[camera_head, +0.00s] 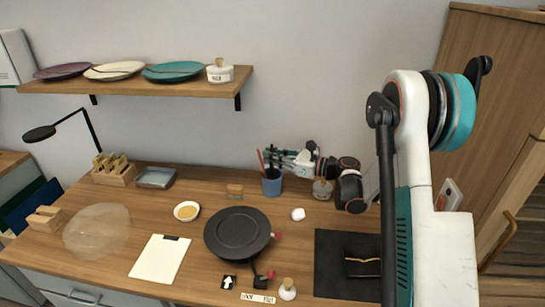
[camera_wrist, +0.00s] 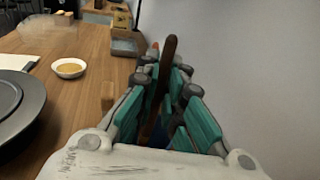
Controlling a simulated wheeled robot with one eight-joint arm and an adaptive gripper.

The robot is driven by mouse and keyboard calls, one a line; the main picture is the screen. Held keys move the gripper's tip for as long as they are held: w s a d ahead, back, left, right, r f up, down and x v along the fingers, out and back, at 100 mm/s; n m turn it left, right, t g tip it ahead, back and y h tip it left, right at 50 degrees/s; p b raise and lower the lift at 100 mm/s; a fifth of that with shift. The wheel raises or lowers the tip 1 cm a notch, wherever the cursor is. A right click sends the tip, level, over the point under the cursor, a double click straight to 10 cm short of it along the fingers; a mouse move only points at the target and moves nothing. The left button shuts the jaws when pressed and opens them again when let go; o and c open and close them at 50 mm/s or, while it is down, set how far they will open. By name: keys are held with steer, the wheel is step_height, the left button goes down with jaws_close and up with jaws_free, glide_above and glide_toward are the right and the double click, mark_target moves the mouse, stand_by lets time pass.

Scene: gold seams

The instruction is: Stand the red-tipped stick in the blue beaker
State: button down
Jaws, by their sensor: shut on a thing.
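The blue beaker (camera_head: 271,186) stands upright on the table below the wall shelf. My gripper (camera_head: 281,158) is at its mouth, reaching in from the right. In the wrist view my gripper (camera_wrist: 166,92) is shut on a dark brown stick (camera_wrist: 169,53), which is nearly upright. Its lower end is hidden by the fingers, and I cannot tell whether it is inside the beaker. A reddish stick end (camera_head: 260,156) leans left above the beaker's rim. In the wrist view an orange-red tip (camera_wrist: 155,46) shows behind the left finger. I cannot tell whether the held stick bears red.
A small wooden block (camera_head: 235,191) stands left of the beaker, and a stoppered jar (camera_head: 322,190) stands close right. The shelf (camera_head: 150,87) is above. The table between bowl and beaker is mostly clear.

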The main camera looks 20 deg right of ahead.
steer(key=c, duration=1.6)
jaws_free()
steer(key=shift+c, duration=0.2)
steer(key=shift+r, duration=0.1)
step_height(320, 180, up, 10)
steer(key=shift+f, duration=0.1)
